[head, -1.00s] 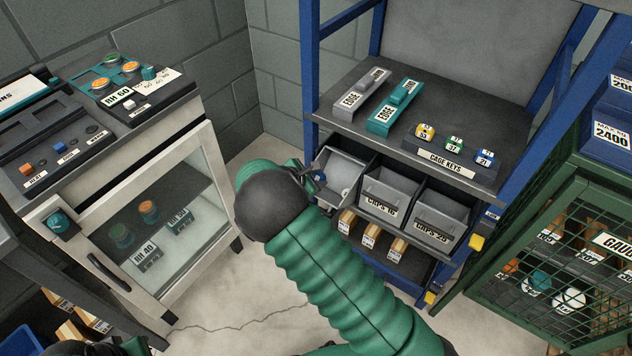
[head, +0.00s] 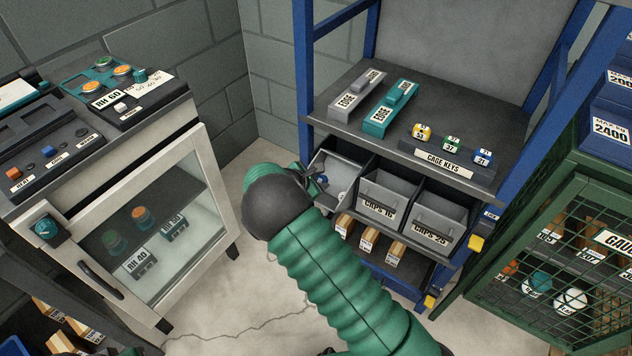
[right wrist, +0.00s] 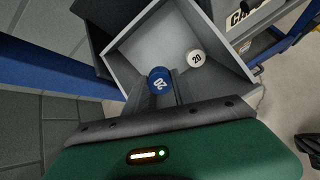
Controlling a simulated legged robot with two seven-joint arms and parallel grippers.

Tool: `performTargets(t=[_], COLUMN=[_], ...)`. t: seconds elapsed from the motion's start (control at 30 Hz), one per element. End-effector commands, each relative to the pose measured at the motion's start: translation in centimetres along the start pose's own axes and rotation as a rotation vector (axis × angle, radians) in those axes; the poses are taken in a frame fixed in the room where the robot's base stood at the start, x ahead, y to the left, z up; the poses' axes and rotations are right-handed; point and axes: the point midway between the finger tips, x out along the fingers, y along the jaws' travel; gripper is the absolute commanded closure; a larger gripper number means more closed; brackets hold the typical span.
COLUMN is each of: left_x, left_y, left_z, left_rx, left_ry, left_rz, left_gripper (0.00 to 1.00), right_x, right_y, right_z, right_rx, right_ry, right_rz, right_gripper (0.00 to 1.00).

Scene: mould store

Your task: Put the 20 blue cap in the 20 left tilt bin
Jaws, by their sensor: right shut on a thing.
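The blue cap (right wrist: 158,80), marked 20, is between the fingertips of my right gripper (right wrist: 165,90), which is shut on it. In the right wrist view, the cap is over the inside of a grey open bin (right wrist: 225,78). I cannot tell whether it touches the bin's floor. A white cap (right wrist: 196,58) marked 20 lies in the same bin. In the head view, this is the left, tilted-out bin (head: 347,165) of the row; my right gripper (head: 318,180) reaches in at its left side. Its front label is hidden there. My left gripper is out of view.
Two closed bins stand right of it, CAPS 16 (head: 380,211) and one whose label looks like CAPS 25 (head: 432,229). The shelf (head: 400,135) overhangs them, with a blue rack post (head: 306,60) at left. A glass-door cabinet (head: 150,230) stands left, a green mesh cage (head: 560,250) right.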

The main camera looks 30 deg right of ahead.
Motion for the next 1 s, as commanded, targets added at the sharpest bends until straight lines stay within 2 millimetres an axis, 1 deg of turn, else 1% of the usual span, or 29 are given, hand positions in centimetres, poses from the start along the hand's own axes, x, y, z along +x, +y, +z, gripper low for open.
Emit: performTargets(t=[1.0], left_x=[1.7], left_y=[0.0], left_z=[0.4], left_rx=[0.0], left_ry=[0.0], left_rz=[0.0], left_gripper=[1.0], right_x=[6.2], right_y=[0.0], right_z=[-0.1], right_rx=[-0.001], right_ry=[0.001], right_rz=[0.0], right_gripper=[1.0])
